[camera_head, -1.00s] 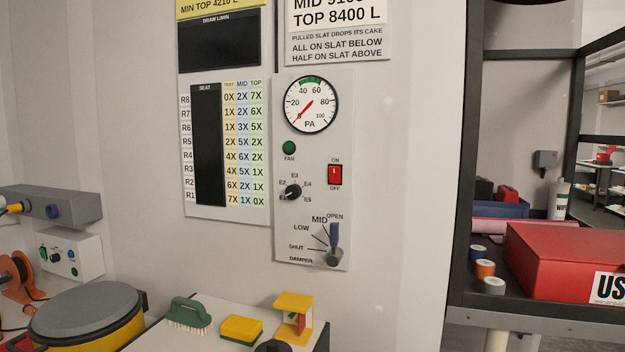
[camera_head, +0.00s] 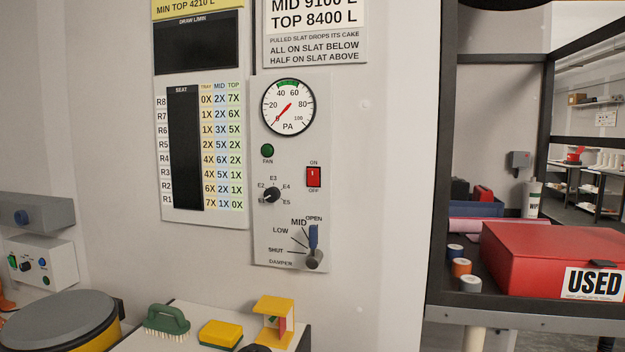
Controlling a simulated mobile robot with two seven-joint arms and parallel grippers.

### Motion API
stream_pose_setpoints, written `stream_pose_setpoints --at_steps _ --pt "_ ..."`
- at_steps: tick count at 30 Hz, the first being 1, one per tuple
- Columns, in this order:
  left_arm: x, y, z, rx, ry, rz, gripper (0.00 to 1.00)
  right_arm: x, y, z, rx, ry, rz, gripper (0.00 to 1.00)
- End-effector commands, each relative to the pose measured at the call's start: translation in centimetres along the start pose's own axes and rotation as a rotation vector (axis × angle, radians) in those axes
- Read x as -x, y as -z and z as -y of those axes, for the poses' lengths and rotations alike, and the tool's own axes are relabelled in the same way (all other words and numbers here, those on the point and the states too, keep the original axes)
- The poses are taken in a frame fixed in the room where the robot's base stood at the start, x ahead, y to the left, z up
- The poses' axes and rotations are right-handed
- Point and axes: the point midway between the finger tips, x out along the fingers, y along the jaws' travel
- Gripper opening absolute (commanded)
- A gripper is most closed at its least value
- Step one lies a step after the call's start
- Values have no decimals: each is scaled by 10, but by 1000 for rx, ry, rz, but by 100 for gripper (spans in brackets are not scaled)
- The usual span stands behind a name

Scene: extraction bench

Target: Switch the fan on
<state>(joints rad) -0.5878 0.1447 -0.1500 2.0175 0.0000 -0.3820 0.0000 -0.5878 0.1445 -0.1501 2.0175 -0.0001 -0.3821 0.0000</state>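The fan panel (camera_head: 291,218) is mounted on the wall near the middle of the head view. Its red rocker switch (camera_head: 314,177) sits between the labels ON above and OFF below; I cannot tell which side is pressed. A green round fan lamp (camera_head: 267,151) is at its left; whether it is lit is unclear. Above is a round PA gauge (camera_head: 288,107) with a red needle pointing to the low end. Below are a black selector knob (camera_head: 271,195) marked E2 to E5 and a blue damper lever (camera_head: 313,238) pointing up near OPEN. Neither gripper is in view.
Below the panel, a white surface holds a green brush (camera_head: 167,320), a yellow sponge (camera_head: 220,333) and a yellow stand (camera_head: 273,321). A yellow drum with a grey lid (camera_head: 62,322) is at lower left. At right, a dark shelf holds a red box (camera_head: 550,252) marked USED.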

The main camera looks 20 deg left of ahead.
Motion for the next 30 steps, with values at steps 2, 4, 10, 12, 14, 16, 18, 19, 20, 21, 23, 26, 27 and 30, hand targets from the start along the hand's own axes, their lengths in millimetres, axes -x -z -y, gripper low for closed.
stream_pose_setpoints --at_steps 2,4,10,12,14,16,18,19,20,21,23,26,27,30 --pt "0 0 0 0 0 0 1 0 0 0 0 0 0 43" --pt "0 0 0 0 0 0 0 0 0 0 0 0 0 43" --pt "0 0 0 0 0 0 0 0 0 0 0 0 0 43" --pt "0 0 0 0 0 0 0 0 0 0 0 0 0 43" --pt "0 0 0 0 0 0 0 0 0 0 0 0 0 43" --pt "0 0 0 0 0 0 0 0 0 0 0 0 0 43" --pt "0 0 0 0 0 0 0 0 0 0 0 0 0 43" --pt "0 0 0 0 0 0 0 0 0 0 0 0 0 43" --pt "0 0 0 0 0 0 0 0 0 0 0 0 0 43" --pt "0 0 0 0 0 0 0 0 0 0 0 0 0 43" --pt "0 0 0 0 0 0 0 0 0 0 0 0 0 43" --pt "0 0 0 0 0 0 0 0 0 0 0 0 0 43" --pt "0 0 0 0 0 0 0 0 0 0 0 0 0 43" --pt "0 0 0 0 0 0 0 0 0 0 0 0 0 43"
